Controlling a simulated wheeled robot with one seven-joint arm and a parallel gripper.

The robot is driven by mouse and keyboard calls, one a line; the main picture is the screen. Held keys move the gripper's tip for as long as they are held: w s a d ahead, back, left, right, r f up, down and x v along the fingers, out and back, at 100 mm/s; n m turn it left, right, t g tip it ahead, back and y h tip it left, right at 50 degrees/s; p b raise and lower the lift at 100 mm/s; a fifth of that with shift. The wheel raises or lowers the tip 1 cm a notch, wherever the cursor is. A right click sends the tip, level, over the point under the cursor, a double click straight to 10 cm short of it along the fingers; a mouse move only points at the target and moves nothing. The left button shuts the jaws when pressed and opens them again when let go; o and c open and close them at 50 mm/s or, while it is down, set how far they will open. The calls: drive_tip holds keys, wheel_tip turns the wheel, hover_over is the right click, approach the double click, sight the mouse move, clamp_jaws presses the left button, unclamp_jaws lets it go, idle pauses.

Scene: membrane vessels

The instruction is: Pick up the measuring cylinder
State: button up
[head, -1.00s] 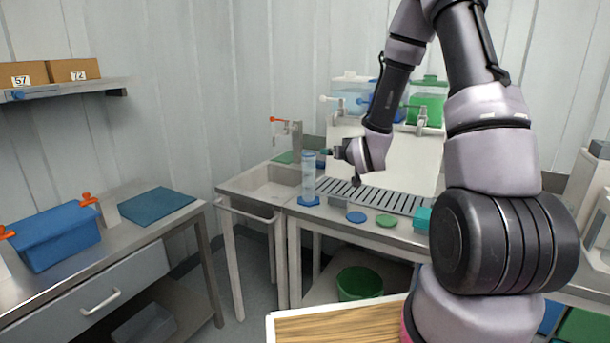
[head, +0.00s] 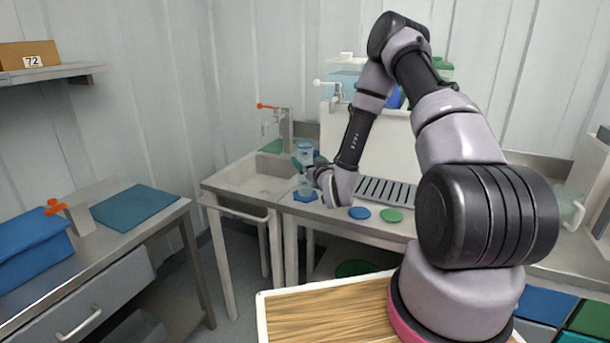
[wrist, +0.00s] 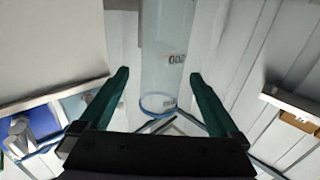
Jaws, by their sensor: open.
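The measuring cylinder (head: 305,153) is a clear, pale blue tube on a blue foot (head: 305,196). It stands upright on the counter just right of the sink. My gripper (head: 307,168) is at the cylinder and hides part of its middle in the head view. In the wrist view the cylinder (wrist: 168,60) shows its printed marks and a blue ring, and runs between the two green fingers of my gripper (wrist: 155,95). The fingers are open, with a gap on each side of the cylinder.
The sink (head: 262,178) with an orange-handled tap (head: 283,125) is to the left. A blue disc (head: 359,213) and a green disc (head: 391,215) lie on the counter in front of a slotted drain (head: 385,190). A white board (head: 385,140) stands behind.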

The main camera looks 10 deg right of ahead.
drive_tip(key=shift+w+a+r, duration=0.1)
drive_tip(key=shift+w+a, duration=0.15)
drive_tip(key=shift+w, duration=1.1)
drive_tip(key=shift+w+a, duration=0.2)
drive_tip(key=shift+w, duration=1.1)
clamp_jaws()
